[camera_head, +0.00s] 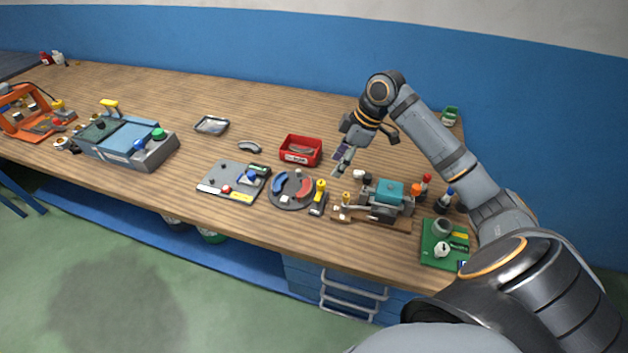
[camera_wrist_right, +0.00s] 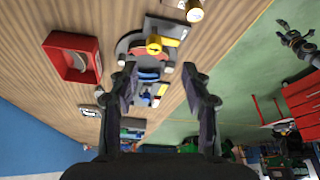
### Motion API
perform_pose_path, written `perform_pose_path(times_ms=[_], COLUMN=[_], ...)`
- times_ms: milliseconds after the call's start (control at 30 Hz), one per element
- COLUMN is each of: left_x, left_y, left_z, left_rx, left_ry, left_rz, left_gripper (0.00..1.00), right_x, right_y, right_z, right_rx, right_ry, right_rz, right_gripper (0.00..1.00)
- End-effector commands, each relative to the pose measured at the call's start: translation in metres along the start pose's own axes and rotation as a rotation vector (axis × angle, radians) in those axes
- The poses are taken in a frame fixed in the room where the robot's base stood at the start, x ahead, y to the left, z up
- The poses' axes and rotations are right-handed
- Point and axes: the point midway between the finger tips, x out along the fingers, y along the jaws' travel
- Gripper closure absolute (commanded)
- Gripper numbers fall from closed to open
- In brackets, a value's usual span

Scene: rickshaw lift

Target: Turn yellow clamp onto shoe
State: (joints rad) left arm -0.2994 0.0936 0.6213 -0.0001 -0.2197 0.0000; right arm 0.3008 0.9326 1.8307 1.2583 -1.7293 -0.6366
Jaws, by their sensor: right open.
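The yellow-topped clamp (camera_head: 319,190) stands upright on a dark base at the right edge of a round grey plate. The plate (camera_head: 289,204) carries a blue curved shoe (camera_head: 280,182) and a red curved shoe (camera_head: 304,187). The right wrist view shows the clamp's yellow knob (camera_wrist_right: 154,44) near the red shoe; whether they touch is unclear. My right gripper (camera_head: 341,164) is open and empty above the bench, behind and right of the clamp. Its spread fingers (camera_wrist_right: 160,84) show in the right wrist view. A dark jaw-like part at that view's upper right looks like my left gripper (camera_wrist_right: 292,38); its opening is unclear.
A red bin (camera_head: 300,151) stands behind the plate. A grey board (camera_head: 224,188) lies left of it. A teal-topped fixture (camera_head: 390,194) and small bottles stand right of the clamp, with a green board (camera_head: 443,250) nearer. Bare wood lies behind the red bin.

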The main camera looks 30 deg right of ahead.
Motion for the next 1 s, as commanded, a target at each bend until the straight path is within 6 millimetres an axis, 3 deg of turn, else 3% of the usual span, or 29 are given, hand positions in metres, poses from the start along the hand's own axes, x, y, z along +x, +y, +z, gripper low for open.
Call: perform_pose_path(times_ms=[33,200,333,567,800,1000], left_x=[0.018,0.017,0.015,0.009,0.007,0.007], left_y=[0.007,0.020,0.018,0.013,0.012,0.011], left_z=[0.001,-0.007,0.000,0.018,-0.002,-0.006], left_rx=[-0.003,-0.010,-0.009,-0.005,-0.006,-0.006], left_ry=[0.001,0.011,0.001,-0.026,0.003,0.009], left_rz=[0.006,0.022,0.020,0.015,0.013,0.012], left_gripper=[0.31,0.31,0.31,0.31,0.31,0.31], right_x=[0.004,-0.008,-0.002,0.044,0.086,0.097], right_y=[0.005,0.008,0.007,0.005,0.005,0.006], right_z=[0.005,0.003,0.002,0.000,0.000,0.000], right_rx=[-0.012,-0.030,-0.028,-0.026,-0.026,-0.027], right_ry=[0.010,0.025,0.026,0.029,0.026,0.024], right_rz=[0.000,-0.010,-0.012,-0.016,-0.012,-0.010], right_gripper=[0.52,0.52,0.52,0.52,0.52,0.52])
